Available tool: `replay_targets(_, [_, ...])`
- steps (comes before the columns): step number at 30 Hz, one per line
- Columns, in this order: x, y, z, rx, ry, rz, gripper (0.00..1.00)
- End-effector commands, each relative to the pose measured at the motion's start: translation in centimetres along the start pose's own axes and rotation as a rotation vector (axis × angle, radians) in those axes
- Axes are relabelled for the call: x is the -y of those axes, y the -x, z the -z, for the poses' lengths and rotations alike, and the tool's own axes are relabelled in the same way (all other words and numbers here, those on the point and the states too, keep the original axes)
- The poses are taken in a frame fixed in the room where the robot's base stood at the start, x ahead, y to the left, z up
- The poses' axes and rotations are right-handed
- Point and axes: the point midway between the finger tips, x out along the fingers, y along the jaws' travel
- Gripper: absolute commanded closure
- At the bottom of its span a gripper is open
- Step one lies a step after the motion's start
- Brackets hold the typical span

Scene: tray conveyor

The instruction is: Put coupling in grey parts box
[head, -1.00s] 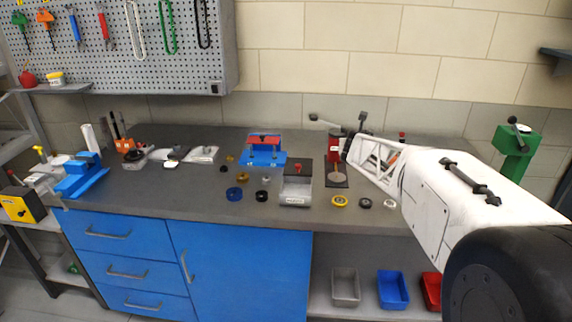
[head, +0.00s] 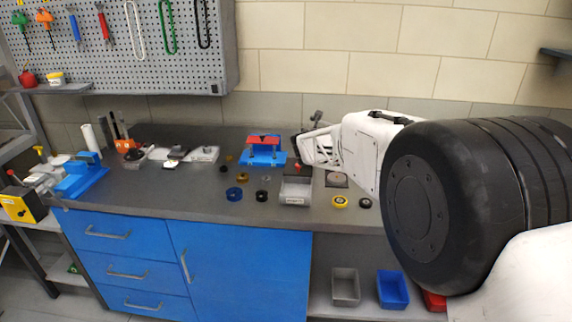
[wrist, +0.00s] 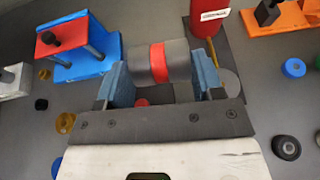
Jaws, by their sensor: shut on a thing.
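The coupling (wrist: 157,62), a dark grey cylinder with a red band round its middle, lies crosswise in my gripper (wrist: 161,82) in the wrist view. The two blue fingers are shut on its ends. I cannot make out the coupling there. In the wrist view my gripper hides most of what lies below it. A second grey bin (head: 345,287) stands on the low shelf.
A blue fixture with a red top (head: 264,149) stands left of my gripper. A red post (wrist: 204,18) stands close by in the wrist view. Rings and wheels, including a blue ring (head: 234,194) and a yellow ring (head: 339,201), lie on both sides of the box.

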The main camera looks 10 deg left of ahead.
Motion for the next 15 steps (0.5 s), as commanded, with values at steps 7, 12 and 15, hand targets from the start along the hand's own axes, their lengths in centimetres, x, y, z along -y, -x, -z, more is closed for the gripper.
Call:
replay_targets(7, [-2.7,-0.5,0.0,0.002,0.000,0.002,0.68])
replay_targets(12, [-4.3,-0.9,0.1,0.005,-0.001,0.003,0.68])
replay_targets(15, [-5.4,-1.1,0.2,0.005,0.000,0.001,0.68])
